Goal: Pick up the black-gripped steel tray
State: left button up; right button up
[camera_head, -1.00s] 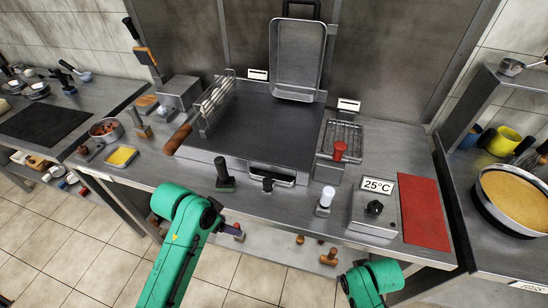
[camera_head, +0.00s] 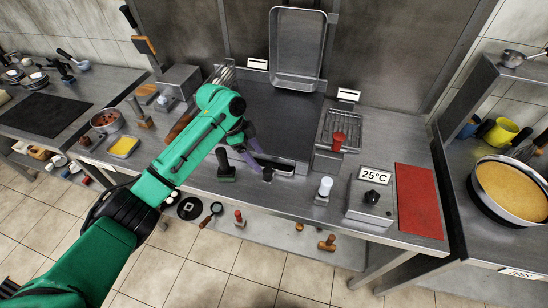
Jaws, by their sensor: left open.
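A shallow steel tray (camera_head: 297,50) stands upright, leaning against the back wall behind the dark griddle plate (camera_head: 290,120). A low steel drip tray sits at the griddle's front edge, with a black grip (camera_head: 267,174) at its front; my left gripper partly hides it. I cannot tell for certain which is the named tray. My left gripper (camera_head: 264,161), with purple fingers, is open and empty. It hangs over the front edge of the griddle, close to the black grip; I cannot tell whether it touches. My right gripper is out of view.
A black-handled press (camera_head: 225,170) stands just left of the gripper. A white-topped shaker (camera_head: 324,189), a red-topped item (camera_head: 338,140), a 25°C control box (camera_head: 371,197) and a red board (camera_head: 419,200) lie to the right.

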aim_at(267, 170)
pick_arm(q)
jog(key=p+x, duration=0.2)
jog(key=x, duration=0.3)
jog(key=shift+s+f, duration=0.1)
jog(key=shift+f, duration=0.1)
jog(key=shift+d+f, duration=0.25)
jog(key=shift+f, duration=0.15)
grip_shut()
jog(key=shift+r, duration=0.1)
dwell(0.6)
